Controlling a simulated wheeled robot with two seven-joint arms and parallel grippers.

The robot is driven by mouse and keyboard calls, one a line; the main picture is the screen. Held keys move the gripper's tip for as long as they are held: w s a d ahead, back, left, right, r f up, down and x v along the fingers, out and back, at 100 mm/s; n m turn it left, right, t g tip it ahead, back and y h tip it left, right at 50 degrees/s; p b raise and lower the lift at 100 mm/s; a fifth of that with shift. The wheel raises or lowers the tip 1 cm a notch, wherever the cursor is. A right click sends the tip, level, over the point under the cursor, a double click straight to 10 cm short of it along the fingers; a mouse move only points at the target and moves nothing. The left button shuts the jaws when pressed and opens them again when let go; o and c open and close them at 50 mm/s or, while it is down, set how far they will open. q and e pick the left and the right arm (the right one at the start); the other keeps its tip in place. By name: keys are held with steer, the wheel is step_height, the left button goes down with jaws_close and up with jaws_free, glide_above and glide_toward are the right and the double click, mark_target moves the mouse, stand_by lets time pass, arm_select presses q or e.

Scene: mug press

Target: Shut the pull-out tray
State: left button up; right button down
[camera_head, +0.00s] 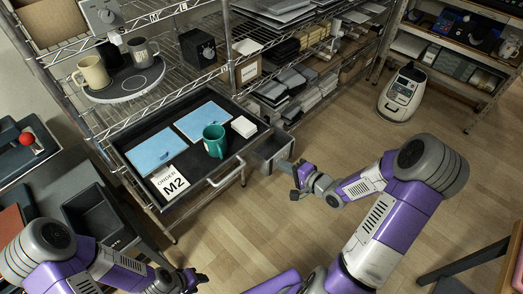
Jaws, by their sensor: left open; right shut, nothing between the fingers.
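The black pull-out tray (202,178) sticks out from the wire shelf rack, with a pale bar handle (227,173) on its front edge. It holds two blue flat packs (155,149), a white "ORDER M2" card (171,184), a green mug (214,141) standing upright and a small white box (244,127). My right gripper (297,183) is shut and empty, to the right of the tray's front, apart from the handle. My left gripper (191,279) is open and low at the bottom of the view, in front of the rack and well below the tray; its fingers are small and dark.
Above the tray, mugs (93,71) stand on a round plate. Dark carts fill the left side. The wooden floor in front is clear.

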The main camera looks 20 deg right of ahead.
mark_target(251, 146)
steer(key=b+x, duration=0.1)
steer(key=x, duration=0.3)
steer(key=b+x, duration=0.1)
steer(key=x, duration=0.3)
steer(key=b+x, duration=0.2)
steer(key=x, duration=0.2)
steer(key=shift+w+a+r, duration=0.1)
steer(key=shift+w+r, duration=0.2)
steer(key=shift+w, duration=0.15)
steer(key=shift+w+a, duration=0.2)
steer(key=shift+w, duration=0.3)
steer(key=shift+w+r, duration=0.1)
steer(key=shift+w, duration=0.05)
